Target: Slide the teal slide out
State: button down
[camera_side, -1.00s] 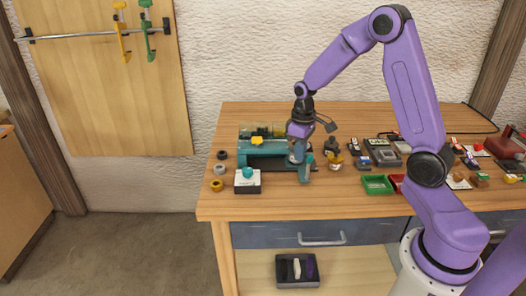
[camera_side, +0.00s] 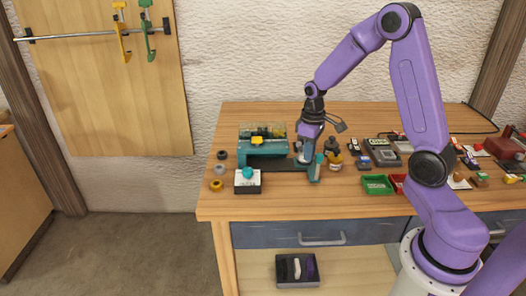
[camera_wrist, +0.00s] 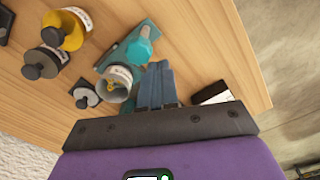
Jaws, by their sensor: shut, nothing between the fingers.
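A teal fixture (camera_side: 262,148) stands on the bench, with a clear-topped box and a yellow piece on it. A dark flat strip (camera_side: 272,164) runs along its front. An upright teal piece (camera_side: 316,168) stands at the strip's right end; I cannot tell for certain which part is the slide. My gripper (camera_side: 304,158) points down just left of this piece, shut and empty. In the wrist view its blue-grey fingers (camera_wrist: 158,68) are together beside a silver cup-like part (camera_wrist: 117,80). A teal knob (camera_wrist: 145,46) shows beyond them. Whether the fingers touch anything is unclear.
A white block with a teal knob (camera_side: 248,182) and several rings (camera_side: 217,185) lie at the left. A green tray (camera_side: 377,185) lies farther right. The bench's front strip (camera_side: 290,205) is clear.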

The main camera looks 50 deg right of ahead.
jog(key=shift+w+a, duration=0.1)
notch_tip(320, 180, up, 6)
jog(key=shift+w+a, duration=0.35)
jog(key=shift+a, duration=0.05)
dwell(0.7)
jog(key=s+a+r+n, duration=0.3)
jog(key=s+a+n, duration=0.4)
jog(key=s+a, duration=0.95)
jog(key=s+n, duration=0.2)
jog(key=s, duration=0.8)
jog(key=shift+s+n, duration=0.2)
jog(key=shift+n, duration=0.1)
